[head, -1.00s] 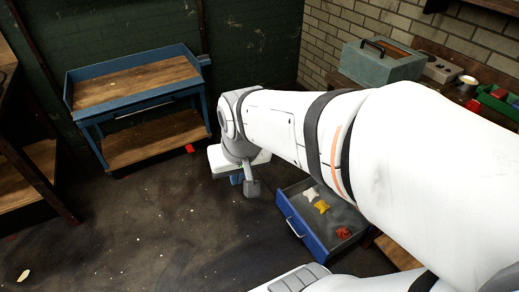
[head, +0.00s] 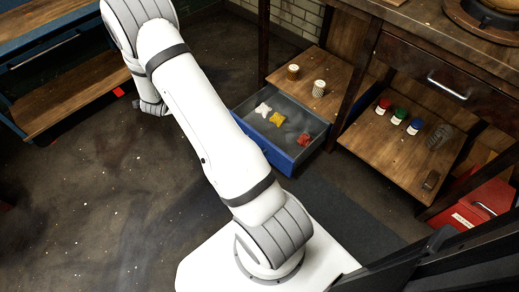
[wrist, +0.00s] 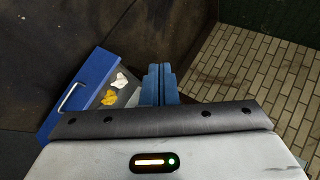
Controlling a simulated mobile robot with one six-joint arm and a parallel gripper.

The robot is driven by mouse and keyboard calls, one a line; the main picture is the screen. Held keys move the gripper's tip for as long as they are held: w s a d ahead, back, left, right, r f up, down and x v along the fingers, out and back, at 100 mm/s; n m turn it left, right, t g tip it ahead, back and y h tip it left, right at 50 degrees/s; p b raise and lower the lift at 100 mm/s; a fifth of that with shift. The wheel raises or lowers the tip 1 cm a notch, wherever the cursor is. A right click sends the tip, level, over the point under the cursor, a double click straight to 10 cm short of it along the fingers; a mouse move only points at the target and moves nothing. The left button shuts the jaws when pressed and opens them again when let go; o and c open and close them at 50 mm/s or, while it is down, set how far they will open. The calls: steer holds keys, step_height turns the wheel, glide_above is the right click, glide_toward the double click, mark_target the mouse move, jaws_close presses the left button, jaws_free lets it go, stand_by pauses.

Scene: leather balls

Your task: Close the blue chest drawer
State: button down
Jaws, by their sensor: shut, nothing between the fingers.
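The blue chest drawer (head: 312,148) stands pulled open low in the shelf unit in the head view. It holds a white item (head: 263,109), a yellow item (head: 277,119) and a red item (head: 304,138). In the wrist view the drawer's blue front (wrist: 82,84) and pale handle show at left. My gripper (wrist: 160,72) is shut and empty there, its fingers together to the right of the drawer front. I cannot tell if it touches the drawer. In the head view the fingers are hidden by the arm.
Wooden shelves (head: 400,150) with small red, green and blue jars stand right of the drawer. A red box (head: 472,212) is at lower right. A blue-framed bench (head: 70,95) stands at left. Dark floor (head: 100,210) in front is clear.

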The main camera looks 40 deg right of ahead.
steer(key=s+d+f+m+g+h+b, duration=0.1)
steer(key=d+f+m+h+b, duration=0.1)
steer(key=f, duration=0.4)
steer(key=s+d+f+m+h+b, duration=0.1)
steer(key=d+f+m, duration=0.15)
steer(key=f, duration=0.45)
steer(key=m+g+h+b, duration=0.6)
steer(key=m+h+b, duration=0.2)
steer(key=h+b, duration=0.1)
glide_toward(264, 141)
steer(key=d+b, duration=0.4)
steer(key=d, duration=0.1)
steer(key=shift+w+d, duration=0.1)
steer(key=shift+d, duration=0.05)
steer(key=shift+w+d+r+b, duration=0.1)
steer(key=shift+d+b, duration=0.25)
steer(key=shift+d, duration=0.4)
